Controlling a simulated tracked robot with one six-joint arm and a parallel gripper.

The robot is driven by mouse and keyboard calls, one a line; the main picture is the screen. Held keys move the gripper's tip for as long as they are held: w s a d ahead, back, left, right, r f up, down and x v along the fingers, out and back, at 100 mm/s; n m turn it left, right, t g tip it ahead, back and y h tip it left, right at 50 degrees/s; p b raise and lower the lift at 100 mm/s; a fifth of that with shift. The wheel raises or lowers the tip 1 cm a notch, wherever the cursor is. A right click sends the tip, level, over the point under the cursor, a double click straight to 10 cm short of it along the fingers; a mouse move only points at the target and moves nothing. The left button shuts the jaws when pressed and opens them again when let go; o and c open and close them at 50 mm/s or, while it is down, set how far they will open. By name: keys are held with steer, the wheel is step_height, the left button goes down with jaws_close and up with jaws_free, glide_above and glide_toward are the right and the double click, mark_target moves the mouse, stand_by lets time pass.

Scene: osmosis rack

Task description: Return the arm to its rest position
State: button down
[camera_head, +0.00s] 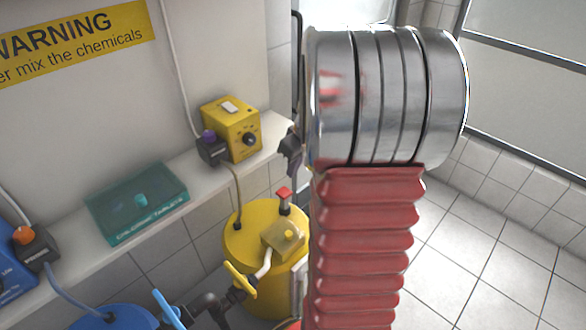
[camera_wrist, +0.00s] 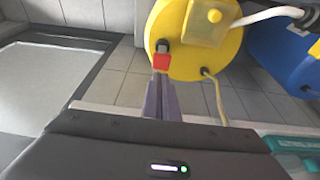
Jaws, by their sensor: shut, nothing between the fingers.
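My gripper (camera_wrist: 161,80) is shut and empty in the wrist view, its two grey-purple fingers side by side. The fingertips line up with the red-topped fitting (camera_wrist: 161,62) on the yellow tank (camera_wrist: 205,65); I cannot tell how far apart they are. In the head view my arm, with red bellows and a metal joint, fills the middle and right of centre. Only a bit of the gripper shows left of the arm, above the red-topped fitting (camera_head: 284,193) on the yellow tank (camera_head: 262,280). The rest of the gripper is hidden behind the arm.
A white shelf (camera_head: 60,290) holds a yellow pump box (camera_head: 231,127), a teal chlorine tablets box (camera_head: 138,203) and a blue box (camera_head: 14,272). A yellow-handled valve (camera_head: 240,281) and blue tank (camera_head: 115,318) stand below. Tiled floor (camera_head: 470,250) at right is clear.

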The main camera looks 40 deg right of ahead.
stand_by(0.6)
steer(key=s+a+r, duration=0.4)
steer(key=a, duration=0.6)
steer(key=s+a+r+t, duration=0.1)
steer(key=s+a+r, duration=0.3)
steer(key=a, duration=0.6)
steer(key=s+a+r+t, duration=0.1)
steer(key=s+a+r, duration=0.3)
steer(key=a, duration=0.7)
steer(key=shift+s, duration=0.65)
stand_by(0.4)
